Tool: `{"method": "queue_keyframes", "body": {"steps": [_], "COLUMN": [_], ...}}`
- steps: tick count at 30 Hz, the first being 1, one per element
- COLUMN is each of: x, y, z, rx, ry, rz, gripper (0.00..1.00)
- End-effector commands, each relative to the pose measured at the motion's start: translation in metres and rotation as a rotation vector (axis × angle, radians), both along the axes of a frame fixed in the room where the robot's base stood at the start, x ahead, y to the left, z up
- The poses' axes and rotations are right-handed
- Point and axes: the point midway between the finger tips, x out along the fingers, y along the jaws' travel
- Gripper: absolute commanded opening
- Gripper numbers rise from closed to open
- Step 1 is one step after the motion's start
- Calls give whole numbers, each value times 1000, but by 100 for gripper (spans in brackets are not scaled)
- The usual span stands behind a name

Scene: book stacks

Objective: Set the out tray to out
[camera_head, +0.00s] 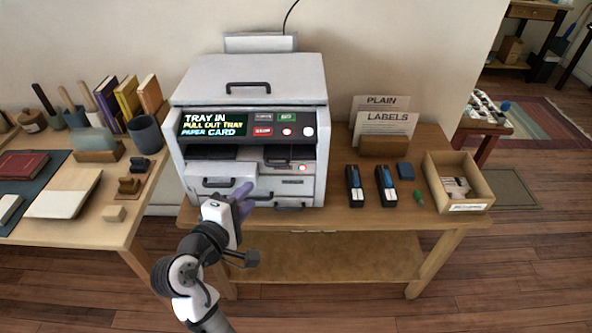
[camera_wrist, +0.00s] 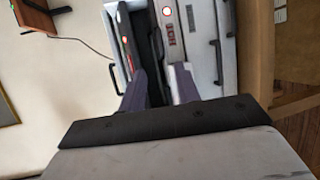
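A grey-white printer (camera_head: 250,90) stands on the wooden table. Its display (camera_head: 247,124) reads "TRAY IN", "PULL OUT TRAY" and "PAPER CARD". Below the display is a dark recess (camera_head: 208,153) with a dark handle-like part (camera_head: 278,156) at its right. Pale drawer fronts with handles lie lower; I cannot tell for sure which part is the out tray. My gripper (camera_head: 243,194) is in front of the printer's lower left front and hides part of it. In the wrist view my gripper (camera_wrist: 160,88) has its fingers apart, with nothing seen held, pointing at the printer front (camera_wrist: 190,40).
Right of the printer are two black staplers (camera_head: 355,186), a card stand (camera_head: 385,146) and an open wooden box (camera_head: 458,182). A desk (camera_head: 115,225) with books and pots stands at the left. The table's lower shelf (camera_head: 320,258) is bare.

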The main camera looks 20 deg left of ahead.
Motion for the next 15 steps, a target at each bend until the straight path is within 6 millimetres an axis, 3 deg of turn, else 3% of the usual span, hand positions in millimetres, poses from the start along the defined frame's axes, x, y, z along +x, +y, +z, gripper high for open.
{"method": "queue_keyframes", "body": {"steps": [5, 15], "x": [19, 88], "y": [-4, -12], "z": [-3, -16], "rx": [-6, -2], "ry": [3, 3], "rz": [-7, -6], "gripper": [32, 32]}}
